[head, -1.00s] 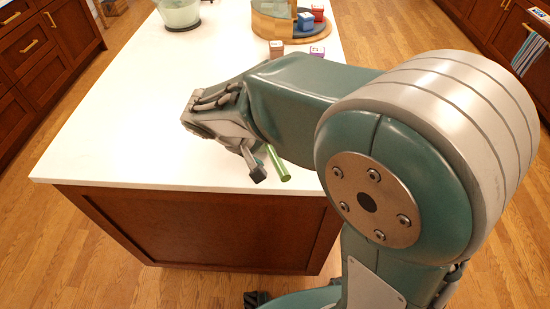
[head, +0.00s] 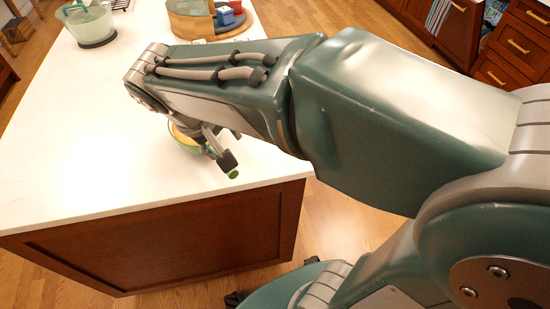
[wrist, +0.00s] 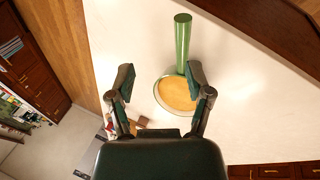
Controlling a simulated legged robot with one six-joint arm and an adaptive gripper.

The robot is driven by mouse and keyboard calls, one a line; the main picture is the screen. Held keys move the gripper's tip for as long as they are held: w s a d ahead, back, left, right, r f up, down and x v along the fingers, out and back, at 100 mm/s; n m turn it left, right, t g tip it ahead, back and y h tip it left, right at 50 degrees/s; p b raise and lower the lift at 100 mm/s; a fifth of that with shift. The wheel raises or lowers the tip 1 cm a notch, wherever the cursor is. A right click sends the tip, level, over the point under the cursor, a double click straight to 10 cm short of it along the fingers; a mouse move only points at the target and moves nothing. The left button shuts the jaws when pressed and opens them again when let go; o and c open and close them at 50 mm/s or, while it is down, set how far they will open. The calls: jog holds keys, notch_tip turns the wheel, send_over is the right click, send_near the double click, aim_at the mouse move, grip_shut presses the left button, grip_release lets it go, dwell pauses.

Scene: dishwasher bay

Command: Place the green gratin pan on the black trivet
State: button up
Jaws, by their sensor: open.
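The green gratin pan (head: 187,143), with a yellow-orange inside, sits on the white counter near its front edge. In the head view my arm and gripper (head: 213,150) partly cover it; the green handle's tip shows just below a finger. In the wrist view the pan (wrist: 177,96) lies ahead of my open gripper (wrist: 160,77), right of centre, its handle pointing up the picture. The right finger overlaps the pan's right rim; the left finger is clear of it. Contact cannot be told. A dark round base (head: 97,43) lies under a pale green bowl; I cannot tell whether it is the trivet.
The pale green bowl (head: 88,22) stands at the counter's far left. A round wooden tray with a dark rim (head: 241,27) holds a wooden piece, a red block and a blue block at the back. The counter's (head: 80,130) left and middle are clear.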

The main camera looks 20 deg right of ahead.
jog(key=s+d+m+t+y, duration=0.2)
jog(key=s+d+t+y, duration=0.1)
jog(key=s+d, duration=0.4)
jog(key=shift+s+d+r+t+y, duration=0.25)
jog(key=shift+s+t+y, duration=0.15)
jog(key=shift+s, duration=0.8)
jog(key=shift+d, duration=0.1)
